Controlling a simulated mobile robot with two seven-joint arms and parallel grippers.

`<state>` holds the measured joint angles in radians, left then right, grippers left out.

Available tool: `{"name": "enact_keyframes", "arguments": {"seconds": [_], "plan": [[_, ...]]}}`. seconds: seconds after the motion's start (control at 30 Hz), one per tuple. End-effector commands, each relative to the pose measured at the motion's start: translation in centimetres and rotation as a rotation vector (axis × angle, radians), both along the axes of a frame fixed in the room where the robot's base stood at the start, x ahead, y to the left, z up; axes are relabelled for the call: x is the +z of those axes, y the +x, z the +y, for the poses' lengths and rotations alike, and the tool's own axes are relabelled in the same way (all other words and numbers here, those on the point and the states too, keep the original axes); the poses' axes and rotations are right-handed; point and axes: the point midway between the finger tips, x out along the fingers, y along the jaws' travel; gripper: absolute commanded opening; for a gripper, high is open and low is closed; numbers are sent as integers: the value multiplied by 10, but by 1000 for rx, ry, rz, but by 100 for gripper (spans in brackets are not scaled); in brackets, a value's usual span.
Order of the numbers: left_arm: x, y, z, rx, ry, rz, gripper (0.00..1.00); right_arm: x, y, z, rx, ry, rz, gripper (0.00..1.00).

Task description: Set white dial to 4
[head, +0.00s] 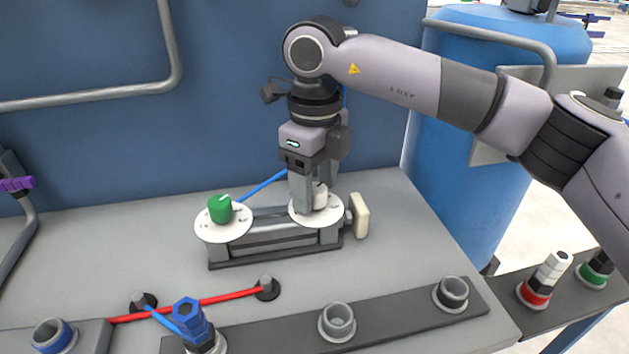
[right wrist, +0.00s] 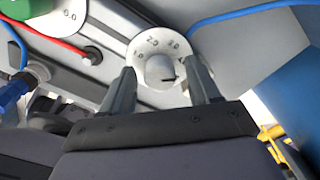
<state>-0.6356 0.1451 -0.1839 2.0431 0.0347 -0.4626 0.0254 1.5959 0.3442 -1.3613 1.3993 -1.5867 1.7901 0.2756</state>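The white dial is a white knob (right wrist: 159,70) on a round white scale plate (head: 303,213), at the right end of a grey base block. In the right wrist view the plate reads 1.0, 2.0, 3.0 and a partly hidden 4. The knob's dark pointer line points right, toward the side of the 4, close to the right finger. My right gripper (head: 313,190) points down over the dial, its fingers either side of the knob. In the wrist view a gap shows on both sides, so it is open. My left gripper is out of view.
A green dial (head: 221,209) sits left on the same block (head: 262,245). A cream knob (head: 359,215) juts from the block's right end. Blue and red cables, a blue fitting (head: 189,318) and grey sockets (head: 337,322) lie in front. A blue wall stands behind.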

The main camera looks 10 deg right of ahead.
Motion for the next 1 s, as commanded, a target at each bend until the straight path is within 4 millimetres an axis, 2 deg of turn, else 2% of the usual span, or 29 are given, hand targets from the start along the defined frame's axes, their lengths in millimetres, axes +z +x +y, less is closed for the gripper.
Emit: {"name": "enact_keyframes", "arguments": {"seconds": [0.27,0.37,0.7,1.0], "plan": [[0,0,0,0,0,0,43,1,0,1,1,1,0,60],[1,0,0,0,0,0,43,11,0,1,1,1,-2,60],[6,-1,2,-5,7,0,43,63,0,0,-1,1,-1,60],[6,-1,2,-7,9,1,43,71,0,0,1,1,1,60]]}}
